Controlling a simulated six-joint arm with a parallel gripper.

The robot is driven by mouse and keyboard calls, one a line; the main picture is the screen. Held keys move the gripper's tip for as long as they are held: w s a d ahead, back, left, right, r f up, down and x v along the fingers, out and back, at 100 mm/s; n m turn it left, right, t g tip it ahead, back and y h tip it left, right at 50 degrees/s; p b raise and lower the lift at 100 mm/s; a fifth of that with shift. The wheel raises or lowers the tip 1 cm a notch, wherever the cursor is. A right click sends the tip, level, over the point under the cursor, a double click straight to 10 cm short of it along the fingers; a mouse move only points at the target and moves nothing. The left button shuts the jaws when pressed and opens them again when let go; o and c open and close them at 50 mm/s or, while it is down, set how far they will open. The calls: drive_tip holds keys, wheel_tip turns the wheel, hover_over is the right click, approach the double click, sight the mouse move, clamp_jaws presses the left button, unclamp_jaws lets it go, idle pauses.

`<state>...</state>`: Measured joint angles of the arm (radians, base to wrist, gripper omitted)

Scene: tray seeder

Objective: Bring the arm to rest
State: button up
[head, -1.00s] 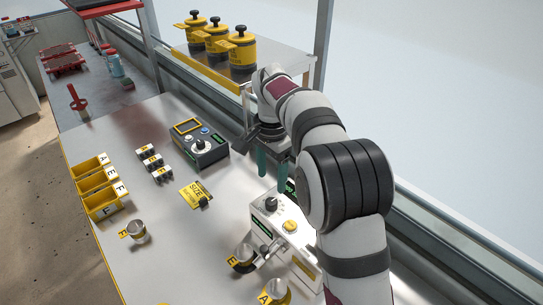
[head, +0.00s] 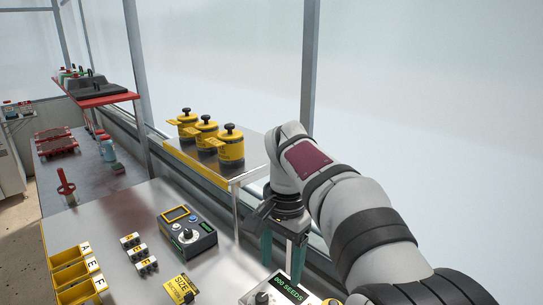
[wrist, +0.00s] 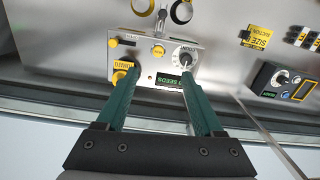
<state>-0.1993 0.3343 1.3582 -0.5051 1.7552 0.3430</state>
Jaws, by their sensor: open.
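My gripper (head: 281,258) hangs from the wrist with its two green fingers pointing down, on the right side of the bench in the head view. In the wrist view my gripper (wrist: 160,88) has its fingers spread apart with nothing between them. Beyond the fingertips is a white seeder box with a dial and a green display (wrist: 152,60). The same seeder box (head: 258,287) is partly cut off at the bottom of the head view, its display reading "000 SEEDS".
A dark control box (head: 187,235) with a dial stands left of my gripper. Yellow bins (head: 76,272) line the bench's left side. Three yellow canisters (head: 208,140) stand on a raised shelf behind. A window frame runs close along the right.

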drive_tip(key=s+d+f, duration=0.1)
drive_tip(key=s+f, duration=0.2)
drive_tip(key=s, duration=0.6)
drive_tip(key=s+d+f+n+y, duration=0.1)
drive_tip(key=s+d+f, duration=0.1)
drive_tip(key=s, duration=0.7)
drive_tip(key=s+d+f+n, duration=0.1)
drive_tip(key=s+d+f, duration=0.1)
drive_tip(key=s, duration=0.6)
drive_tip(key=shift+s+d+f, duration=0.2)
drive_tip(key=shift+s+f, duration=0.2)
drive_tip(key=shift+f, duration=0.4)
